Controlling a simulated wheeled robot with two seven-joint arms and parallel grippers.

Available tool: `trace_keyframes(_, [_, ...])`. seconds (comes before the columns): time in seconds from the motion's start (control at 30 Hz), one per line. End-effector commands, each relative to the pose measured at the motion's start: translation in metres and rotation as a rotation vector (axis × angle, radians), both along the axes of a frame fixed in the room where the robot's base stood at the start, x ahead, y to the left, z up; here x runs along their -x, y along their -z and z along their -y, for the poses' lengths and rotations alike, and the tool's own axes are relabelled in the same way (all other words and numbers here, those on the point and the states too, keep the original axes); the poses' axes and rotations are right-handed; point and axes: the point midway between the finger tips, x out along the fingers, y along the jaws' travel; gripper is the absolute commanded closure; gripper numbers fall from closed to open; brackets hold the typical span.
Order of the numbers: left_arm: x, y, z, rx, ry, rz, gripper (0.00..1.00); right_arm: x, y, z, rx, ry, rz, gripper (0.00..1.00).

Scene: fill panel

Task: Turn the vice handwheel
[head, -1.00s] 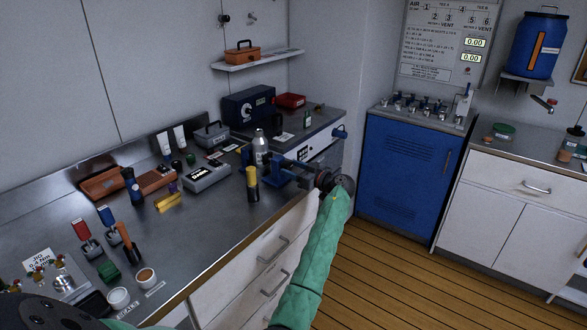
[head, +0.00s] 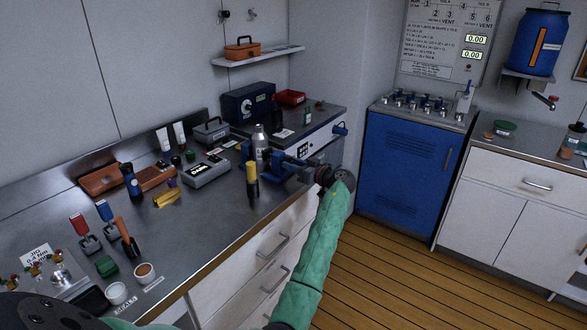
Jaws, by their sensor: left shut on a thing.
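The blue vice (head: 284,166) is fixed at the front edge of the steel workbench, its screw end pointing right. My left gripper (head: 322,176), at the end of the green-sleeved arm, is at the outer end of the vice. It is shut on the vice handwheel, which is mostly hidden by the dark gripper and wrist. How far the wheel is turned cannot be made out. My right gripper is not in view.
A bottle with a yellow top (head: 252,180) and a silver bottle (head: 259,143) stand close left of the vice. A grey instrument box (head: 206,172) is further left. White drawers (head: 262,250) lie below the bench; open wooden floor is to the right.

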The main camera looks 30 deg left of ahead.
Motion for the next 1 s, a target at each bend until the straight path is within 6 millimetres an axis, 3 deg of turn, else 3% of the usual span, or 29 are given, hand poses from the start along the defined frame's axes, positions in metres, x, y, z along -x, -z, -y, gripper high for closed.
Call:
trace_keyframes(0.2, [0.0, 0.003, 0.0, -0.01, 0.0, -0.124, 0.89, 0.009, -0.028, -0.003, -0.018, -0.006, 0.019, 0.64])
trace_keyframes(0.77, [0.0, 0.0, 0.0, -0.018, 0.0, -0.23, 0.89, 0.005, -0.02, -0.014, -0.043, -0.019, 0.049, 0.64])
trace_keyframes(0.8, [0.0, 0.0, 0.0, -0.018, 0.0, -0.23, 0.64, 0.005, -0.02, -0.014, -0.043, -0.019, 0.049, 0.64])
trace_keyframes(0.9, [0.0, 0.0, 0.0, -0.018, 0.0, -0.23, 0.45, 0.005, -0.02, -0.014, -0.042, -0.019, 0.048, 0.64])
trace_keyframes(1.0, [0.0, 0.0, 0.0, -0.018, 0.0, -0.23, 0.45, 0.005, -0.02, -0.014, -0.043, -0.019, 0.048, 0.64])
